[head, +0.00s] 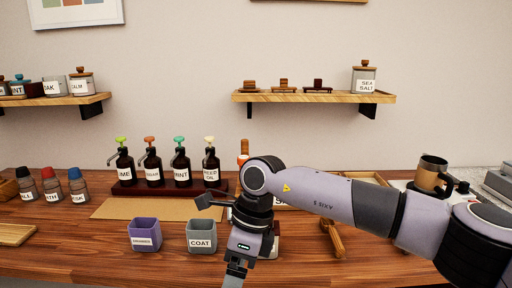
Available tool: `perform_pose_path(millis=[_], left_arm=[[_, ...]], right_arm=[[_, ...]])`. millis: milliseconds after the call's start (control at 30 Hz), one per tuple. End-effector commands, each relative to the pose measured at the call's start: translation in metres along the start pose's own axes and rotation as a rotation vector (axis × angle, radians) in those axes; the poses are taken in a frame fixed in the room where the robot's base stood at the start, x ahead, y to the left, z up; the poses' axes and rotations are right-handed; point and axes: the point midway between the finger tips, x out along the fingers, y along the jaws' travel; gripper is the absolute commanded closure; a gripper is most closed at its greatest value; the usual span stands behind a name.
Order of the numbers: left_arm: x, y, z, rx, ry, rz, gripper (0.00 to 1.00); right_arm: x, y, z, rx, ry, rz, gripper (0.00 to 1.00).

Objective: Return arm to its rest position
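My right arm comes in from the right edge, over the wooden table, and bends down at its wrist near the middle. My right gripper (235,275) points down at the bottom edge of the view, just in front of and to the right of the grey COAT cup (202,242). Its fingertips are cut off or too small to read, so I cannot tell if it is open or holds anything. A purple cup (144,241) stands left of the grey one. My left arm and gripper are not in view.
Several pump bottles stand on a dark tray (124,189) behind a tan mat (112,209). Small shaker bottles (77,186) stand at the left. A mug (430,174) is at the right, behind my arm. Two wall shelves (312,97) hold jars. The front left table is mostly clear.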

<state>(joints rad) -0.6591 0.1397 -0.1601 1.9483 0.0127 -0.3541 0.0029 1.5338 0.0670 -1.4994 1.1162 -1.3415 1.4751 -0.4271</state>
Motion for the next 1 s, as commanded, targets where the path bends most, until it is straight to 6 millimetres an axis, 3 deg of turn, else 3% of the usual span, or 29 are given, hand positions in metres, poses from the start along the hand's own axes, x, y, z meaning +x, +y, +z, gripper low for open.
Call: perform_pose_path(millis=[100, 233, 400, 500, 633, 767, 867, 1000], left_arm=[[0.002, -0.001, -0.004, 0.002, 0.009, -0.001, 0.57], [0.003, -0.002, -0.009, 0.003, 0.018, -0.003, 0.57], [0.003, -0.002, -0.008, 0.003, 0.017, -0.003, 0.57], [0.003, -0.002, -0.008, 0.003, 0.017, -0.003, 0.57], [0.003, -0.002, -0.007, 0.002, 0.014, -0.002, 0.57], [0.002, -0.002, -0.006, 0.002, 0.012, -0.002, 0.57], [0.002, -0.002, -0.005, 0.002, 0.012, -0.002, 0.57], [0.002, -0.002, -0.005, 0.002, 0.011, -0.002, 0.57]], right_arm=[[0.033, 0.034, 0.027, 0.025, -0.18, 0.165, 0.07], [0.05, 0.071, 0.059, 0.095, -0.407, 0.359, 0.07], [0.046, 0.106, 0.091, 0.257, -0.703, 0.615, 0.07], [0.035, 0.114, 0.102, 0.381, -0.867, 0.759, 0.07], [0.019, 0.11, 0.105, 0.575, -1.067, 0.937, 0.07], [0.006, 0.092, 0.094, 0.8, -1.249, 1.1, 0.07], [0.003, 0.073, 0.076, 0.992, -1.375, 1.216, 0.07], [0.011, 0.042, 0.037, 1.285, -1.531, 1.357, 0.07]])
